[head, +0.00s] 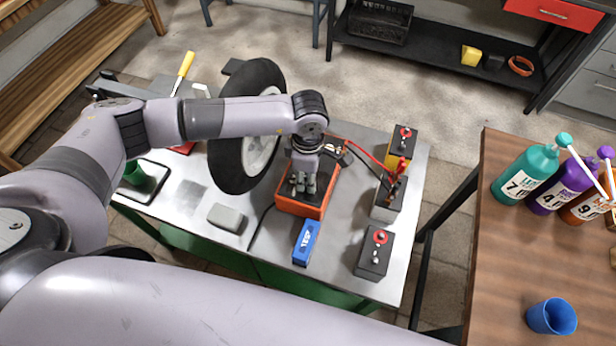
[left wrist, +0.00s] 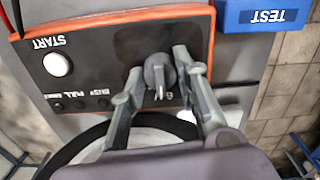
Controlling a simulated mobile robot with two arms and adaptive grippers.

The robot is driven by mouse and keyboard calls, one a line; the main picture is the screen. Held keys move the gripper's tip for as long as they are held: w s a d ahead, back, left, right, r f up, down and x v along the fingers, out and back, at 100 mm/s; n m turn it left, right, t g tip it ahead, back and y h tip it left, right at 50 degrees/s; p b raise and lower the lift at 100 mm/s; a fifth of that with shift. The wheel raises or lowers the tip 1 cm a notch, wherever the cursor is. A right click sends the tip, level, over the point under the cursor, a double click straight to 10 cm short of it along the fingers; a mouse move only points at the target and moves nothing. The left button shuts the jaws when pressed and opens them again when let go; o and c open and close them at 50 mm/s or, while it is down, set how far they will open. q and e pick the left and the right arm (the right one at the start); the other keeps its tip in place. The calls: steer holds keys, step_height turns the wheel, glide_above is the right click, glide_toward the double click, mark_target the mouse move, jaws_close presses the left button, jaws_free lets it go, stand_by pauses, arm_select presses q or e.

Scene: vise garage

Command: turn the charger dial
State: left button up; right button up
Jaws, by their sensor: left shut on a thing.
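The charger is an orange box with a dark top panel (head: 299,209) on the metal bench. In the left wrist view its panel (left wrist: 100,48) shows a START label, a white button (left wrist: 55,64) and a row of small lights. The charger dial (left wrist: 158,72) is a grey knob with a light pointer mark. My left gripper (head: 303,185) reaches down over the charger panel. In the left wrist view its fingers (left wrist: 158,66) stand on either side of the dial, shut on it. In the head view the gripper hides the dial. My right gripper is out of view.
A blue TEST block (head: 306,243) lies in front of the charger. A wheel (head: 233,165) stands close at its left. Three batteries (head: 374,252) line the bench's right side, the middle one with a red clamp. A wooden table (head: 500,260) with bottles stands further right.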

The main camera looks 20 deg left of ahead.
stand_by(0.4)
arm_select(q)
steer(key=o, duration=1.2)
steer(key=shift+c, duration=0.2)
step_height(320, 180, up, 12)
steer(key=shift+s+f, duration=0.1)
